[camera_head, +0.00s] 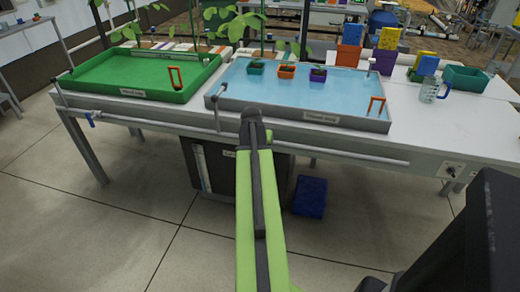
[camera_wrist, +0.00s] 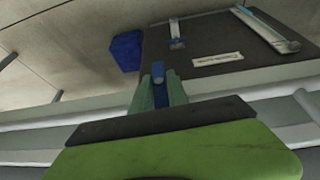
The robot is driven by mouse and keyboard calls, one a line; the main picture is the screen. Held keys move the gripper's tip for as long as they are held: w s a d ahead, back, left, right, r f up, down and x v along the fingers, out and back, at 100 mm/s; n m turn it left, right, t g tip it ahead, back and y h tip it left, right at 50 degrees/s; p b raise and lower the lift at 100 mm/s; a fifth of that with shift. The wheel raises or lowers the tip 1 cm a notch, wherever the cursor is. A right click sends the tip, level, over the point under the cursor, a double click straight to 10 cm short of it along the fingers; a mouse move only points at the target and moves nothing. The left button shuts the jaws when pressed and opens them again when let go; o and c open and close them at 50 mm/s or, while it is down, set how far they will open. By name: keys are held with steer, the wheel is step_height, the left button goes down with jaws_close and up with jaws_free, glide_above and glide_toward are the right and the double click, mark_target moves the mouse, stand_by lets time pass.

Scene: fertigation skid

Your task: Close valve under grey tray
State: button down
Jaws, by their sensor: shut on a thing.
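The grey tray (camera_head: 300,116) holds pale blue water and stands on the white bench, with a label on its front wall. A white pipe (camera_head: 345,156) runs along the bench front below it. My gripper (camera_wrist: 158,90) shows in the wrist view with its green fingers shut on a small blue valve handle (camera_wrist: 158,72). The handle's top end sticks out beyond the fingers. In the head view my green arm reaches to the bench front below the grey tray and hides the valve and the fingertips. I cannot tell the handle's angle to the pipe.
A dark cabinet (camera_wrist: 215,45) and a blue box (camera_head: 310,197) are under the bench. The floor in front is clear.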

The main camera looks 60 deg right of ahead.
steer(key=shift+s+d+t, duration=0.1)
steer(key=shift+d+t, duration=0.15)
steer(key=shift+t, duration=0.15)
steer(key=shift+r, duration=0.1)
steer(key=c, duration=1.4)
jaws_free()
steer(key=shift+o, duration=0.2)
steer(key=shift+a, duration=0.1)
steer(key=p+v, duration=1.6)
steer(key=v, duration=0.1)
steer(key=shift+r, duration=0.2)
